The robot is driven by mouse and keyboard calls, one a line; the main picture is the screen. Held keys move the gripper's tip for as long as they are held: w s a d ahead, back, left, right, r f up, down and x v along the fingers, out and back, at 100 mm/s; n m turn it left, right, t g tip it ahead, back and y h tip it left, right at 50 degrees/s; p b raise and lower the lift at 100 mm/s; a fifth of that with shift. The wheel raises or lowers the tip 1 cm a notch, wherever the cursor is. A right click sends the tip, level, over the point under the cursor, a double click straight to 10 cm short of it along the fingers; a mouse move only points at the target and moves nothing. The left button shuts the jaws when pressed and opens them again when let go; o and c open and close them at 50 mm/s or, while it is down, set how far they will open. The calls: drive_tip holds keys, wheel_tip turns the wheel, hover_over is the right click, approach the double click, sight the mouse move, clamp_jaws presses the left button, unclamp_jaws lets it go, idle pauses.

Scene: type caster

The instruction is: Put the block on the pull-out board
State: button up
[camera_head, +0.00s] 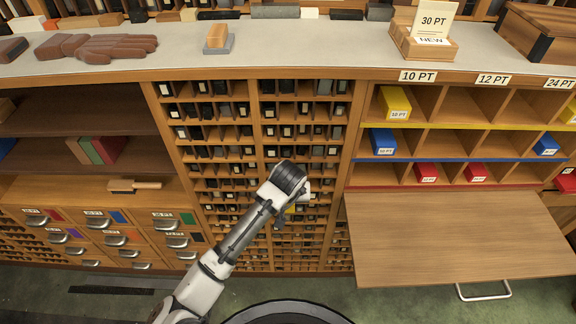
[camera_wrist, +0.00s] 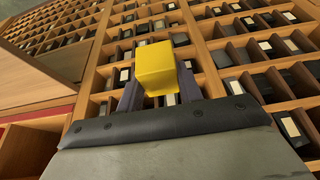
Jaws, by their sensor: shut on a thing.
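In the wrist view a yellow block (camera_wrist: 155,68) sits between the fingers of my gripper (camera_wrist: 158,92), which is shut on it. In the head view my gripper (camera_head: 290,208) is in front of the small-compartment type case, left of the pull-out board, and only a bit of the yellow block (camera_head: 291,209) shows past the wrist. The pull-out board (camera_head: 455,235) is a bare wooden panel extended below the pigeonholes at right, with a metal handle under its front edge. The block is held apart from the board.
Pigeonholes above the board hold yellow (camera_head: 395,103), blue (camera_head: 383,141) and red (camera_head: 426,172) blocks. The grey countertop (camera_head: 300,50) runs along the top. A brush (camera_head: 135,185) lies on the left shelf, above labelled drawers (camera_head: 100,225). The board's top is clear.

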wheel_tip(320, 180, down, 12)
drive_tip(key=shift+w+r, duration=0.15)
drive_tip(key=shift+w, duration=0.2)
drive_tip(key=shift+a, duration=0.1)
